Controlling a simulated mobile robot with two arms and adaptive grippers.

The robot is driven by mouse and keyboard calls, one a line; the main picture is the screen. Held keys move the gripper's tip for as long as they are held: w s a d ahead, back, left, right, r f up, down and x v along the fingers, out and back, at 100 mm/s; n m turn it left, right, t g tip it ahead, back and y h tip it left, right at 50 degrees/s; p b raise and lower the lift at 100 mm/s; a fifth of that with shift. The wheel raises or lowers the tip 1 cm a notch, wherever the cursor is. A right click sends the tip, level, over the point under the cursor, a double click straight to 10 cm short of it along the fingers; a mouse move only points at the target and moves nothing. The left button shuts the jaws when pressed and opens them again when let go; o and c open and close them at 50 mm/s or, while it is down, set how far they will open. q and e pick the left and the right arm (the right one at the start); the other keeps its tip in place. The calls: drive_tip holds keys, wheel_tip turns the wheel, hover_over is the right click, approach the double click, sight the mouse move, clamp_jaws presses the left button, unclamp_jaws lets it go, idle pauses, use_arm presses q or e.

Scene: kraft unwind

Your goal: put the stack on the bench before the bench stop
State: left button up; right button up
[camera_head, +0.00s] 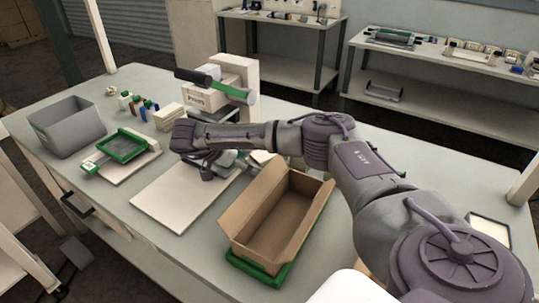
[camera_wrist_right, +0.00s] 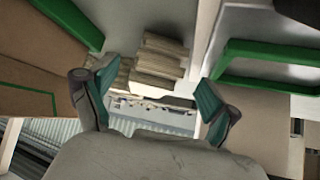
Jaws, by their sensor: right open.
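My right gripper (camera_head: 207,166) hangs over the bench (camera_head: 320,160), above the back edge of a pale board (camera_head: 180,196). In the right wrist view its two teal-padded fingers (camera_wrist_right: 155,102) are spread apart with nothing held between them. Beyond the fingertips, that view shows a stack of pale tan pieces (camera_wrist_right: 158,62), apart from the fingers. In the head view a small cream stack (camera_head: 168,117) stands on the bench behind the gripper; I cannot tell if it is the same one. I cannot make out the bench stop. My left gripper is out of view.
An open cardboard box (camera_head: 275,215) on a green base stands right of the board. A green frame (camera_head: 122,146) and a grey bin (camera_head: 67,125) are at left. A press-like fixture (camera_head: 237,78) stands behind my right wrist.

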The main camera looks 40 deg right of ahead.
sight(267, 160)
drive_tip(key=shift+s+d, duration=0.1)
drive_tip(key=shift+d, duration=0.8)
drive_tip(key=d, duration=0.1)
drive_tip(key=d+p, duration=0.1)
drive_tip(key=d, duration=0.3)
drive_tip(key=shift+s+d+p, duration=0.2)
drive_tip(key=shift+s+p, duration=0.15)
drive_tip(key=shift+d+f, duration=0.2)
drive_tip(key=shift+f, duration=0.25)
drive_tip(key=c, duration=1.4)
drive_tip(key=shift+c, duration=0.2)
drive_tip(key=shift+r, duration=0.2)
